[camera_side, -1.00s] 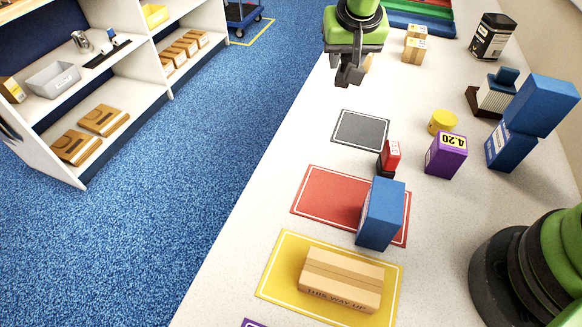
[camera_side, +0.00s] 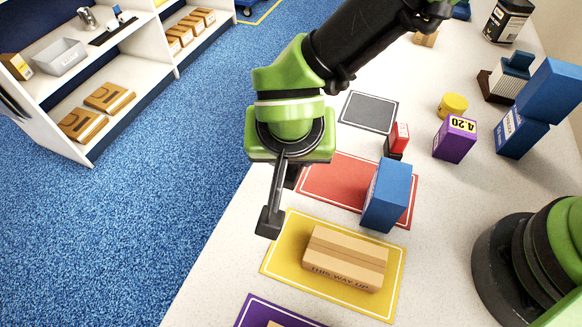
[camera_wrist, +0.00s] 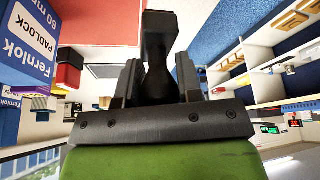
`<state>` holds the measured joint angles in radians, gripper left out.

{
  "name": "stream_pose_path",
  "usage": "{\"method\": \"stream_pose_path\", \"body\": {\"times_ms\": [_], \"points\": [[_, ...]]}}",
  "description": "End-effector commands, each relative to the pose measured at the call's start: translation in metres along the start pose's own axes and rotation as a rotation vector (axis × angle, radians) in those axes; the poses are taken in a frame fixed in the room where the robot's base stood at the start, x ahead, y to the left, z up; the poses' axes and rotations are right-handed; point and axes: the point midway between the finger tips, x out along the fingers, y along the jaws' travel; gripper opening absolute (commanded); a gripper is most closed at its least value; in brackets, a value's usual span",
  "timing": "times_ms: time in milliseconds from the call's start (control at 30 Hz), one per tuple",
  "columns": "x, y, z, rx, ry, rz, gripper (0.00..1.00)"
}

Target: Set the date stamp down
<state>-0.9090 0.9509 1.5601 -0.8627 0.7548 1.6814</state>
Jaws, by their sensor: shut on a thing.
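My gripper (camera_side: 285,172) is low over the table's left edge, beside the red and yellow mats. It is shut on a dark, long-necked tool with a wide block end, which I take to be the date stamp (camera_side: 270,222). The tool hangs down and slightly left in the side view, its lower end just off the upper left corner of the yellow mat; I cannot tell its height. In the wrist view the dark stamp (camera_wrist: 157,50) stands between the two fingers (camera_wrist: 158,85), block end away from the palm.
A blue box (camera_side: 388,195) stands on the red mat (camera_side: 325,180). A carton (camera_side: 345,258) lies on the yellow mat (camera_side: 285,258). A purple mat (camera_side: 255,312) is at the front. The grey mat (camera_side: 368,112) is bare. Red-and-black item (camera_side: 397,140) and purple box (camera_side: 455,138) stand nearby.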

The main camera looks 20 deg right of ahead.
Motion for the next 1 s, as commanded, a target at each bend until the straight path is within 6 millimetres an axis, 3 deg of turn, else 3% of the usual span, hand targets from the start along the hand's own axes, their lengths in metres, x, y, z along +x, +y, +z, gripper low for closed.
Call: {"method": "stream_pose_path", "body": {"times_ms": [300,933,967,1000], "points": [[0.038,0.000,0.016,-0.001,-0.001,0.001,0.09],[0.049,-0.001,0.020,-0.002,-0.001,-0.002,0.09],[0.049,-0.001,0.020,-0.001,-0.001,-0.002,0.40],[0.048,-0.001,0.020,-0.001,-0.001,-0.002,0.49]]}}
